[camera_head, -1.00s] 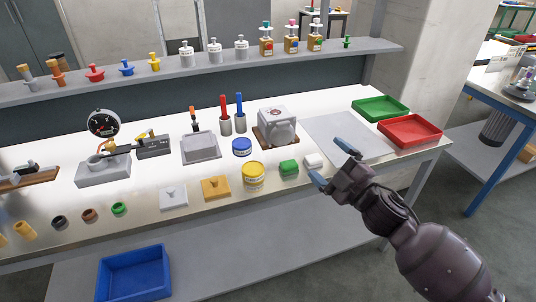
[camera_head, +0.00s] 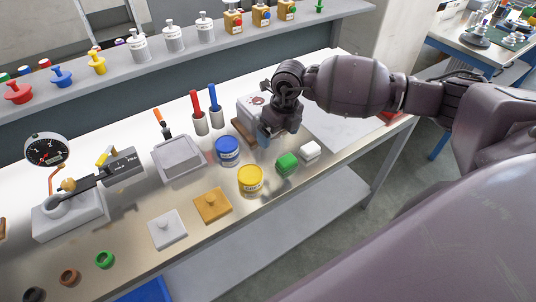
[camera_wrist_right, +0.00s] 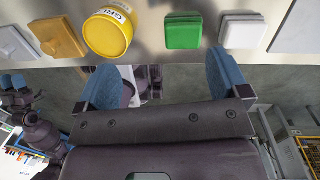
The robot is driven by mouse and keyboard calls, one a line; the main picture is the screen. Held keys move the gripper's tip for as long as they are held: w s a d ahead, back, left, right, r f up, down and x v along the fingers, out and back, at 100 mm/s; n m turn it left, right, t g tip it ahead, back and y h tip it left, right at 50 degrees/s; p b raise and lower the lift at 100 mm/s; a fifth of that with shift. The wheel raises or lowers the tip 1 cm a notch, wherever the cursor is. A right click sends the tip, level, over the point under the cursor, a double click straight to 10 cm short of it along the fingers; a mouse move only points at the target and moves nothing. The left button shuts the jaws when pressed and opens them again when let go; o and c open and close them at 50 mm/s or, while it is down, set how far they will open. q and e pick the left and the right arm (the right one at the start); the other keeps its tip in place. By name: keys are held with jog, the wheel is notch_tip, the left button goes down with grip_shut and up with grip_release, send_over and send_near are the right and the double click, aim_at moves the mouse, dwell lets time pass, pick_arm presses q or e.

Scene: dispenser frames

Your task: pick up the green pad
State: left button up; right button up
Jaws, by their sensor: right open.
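The green pad (camera_head: 287,164) is a small block with rounded edges. It lies on the bench near the front edge, between the yellow tin (camera_head: 250,179) and a white pad (camera_head: 309,150). My right gripper (camera_head: 279,137) is open and empty above the bench, just behind the green pad in the head view and apart from it. In the right wrist view the green pad (camera_wrist_right: 184,32) shows beyond the gap between the blue fingers (camera_wrist_right: 165,80), nearer the right finger.
A blue tin (camera_head: 228,150) and a whitish device (camera_head: 249,110), partly hidden by my right arm, stand close by. An orange plate (camera_head: 212,206) and a pale plate (camera_head: 167,229) lie to the left. A grey mat (camera_head: 335,128) is to the right, partly covered by my arm.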

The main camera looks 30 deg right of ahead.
aim_at(287, 159)
jog(key=shift+m+g+h, duration=0.3)
jog(key=shift+m+h, duration=0.2)
jog(key=shift+h, duration=0.1)
jog(key=f, duration=0.2)
jog(key=s+d+f, duration=0.1)
jog(key=f, duration=0.1)
jog(key=d+f, duration=0.1)
jog(key=f, duration=0.1)
jog(key=shift+s+f, duration=0.2)
jog(key=shift+s, duration=0.1)
notch_tip(287, 159, down, 3)
jog(key=shift+d+f+p, duration=0.15)
jog(key=shift+p, duration=0.4)
jog(key=shift+f, duration=0.55)
pick_arm(q)
jog(key=shift+s+d+r, duration=0.1)
jog(key=shift+s+r, duration=0.15)
jog(key=shift+r, duration=0.35)
pick_arm(e)
jog(key=shift+c, duration=0.4)
jog(key=c, duration=0.9)
